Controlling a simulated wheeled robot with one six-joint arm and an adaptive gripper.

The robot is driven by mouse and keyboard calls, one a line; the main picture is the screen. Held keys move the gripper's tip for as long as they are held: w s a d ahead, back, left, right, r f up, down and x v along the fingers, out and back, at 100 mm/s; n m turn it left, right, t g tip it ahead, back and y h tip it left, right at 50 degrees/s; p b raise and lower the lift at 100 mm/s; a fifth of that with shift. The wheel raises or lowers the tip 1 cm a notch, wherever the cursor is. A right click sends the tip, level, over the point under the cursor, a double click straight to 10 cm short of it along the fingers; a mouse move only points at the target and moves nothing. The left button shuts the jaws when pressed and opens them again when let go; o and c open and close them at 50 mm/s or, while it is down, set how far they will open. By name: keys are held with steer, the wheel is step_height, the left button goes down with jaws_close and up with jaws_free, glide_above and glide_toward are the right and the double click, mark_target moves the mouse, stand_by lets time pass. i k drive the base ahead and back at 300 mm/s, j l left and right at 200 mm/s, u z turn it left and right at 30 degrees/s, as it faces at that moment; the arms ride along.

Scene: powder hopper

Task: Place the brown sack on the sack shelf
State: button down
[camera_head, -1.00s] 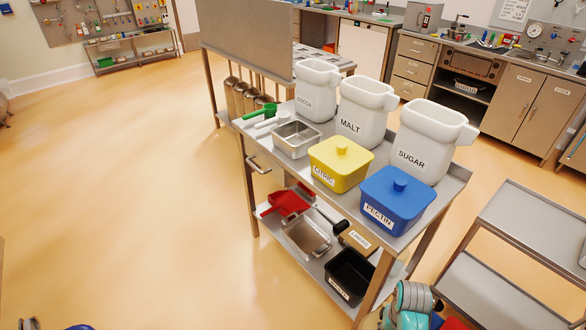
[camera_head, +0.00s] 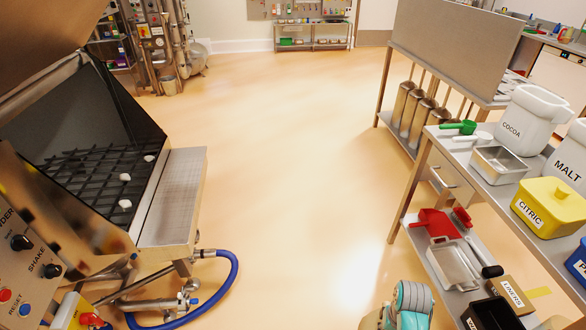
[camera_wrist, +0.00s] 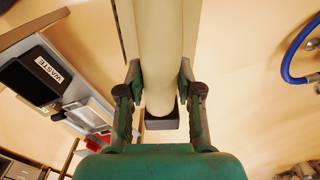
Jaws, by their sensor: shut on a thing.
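In the wrist view, my gripper (camera_wrist: 160,90) has its two dark green fingers on either side of a pale tan, rounded thing, which I take to be the brown sack (camera_wrist: 160,50). It fills the gap between the fingers and runs out of the top of the picture, so its full shape is hidden. In the head view, part of my teal arm shows at the bottom, but the fingers do not. I cannot pick out the sack shelf for certain in either view.
The hopper station (camera_head: 172,200) stands on the left, with a blue hose (camera_head: 235,275) by the floor. The steel trolley (camera_head: 440,150) on the right carries white jars, a yellow citric box (camera_head: 550,203) and a black bin (camera_head: 495,314). Open floor lies between them. A low rack (camera_head: 312,48) stands at the far wall.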

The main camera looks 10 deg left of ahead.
mark_target(178, 186)
steer(key=u, duration=1.05)
steer(key=i+l+u, duration=0.1)
steer(key=l+u, duration=0.15)
steer(key=l, duration=0.6)
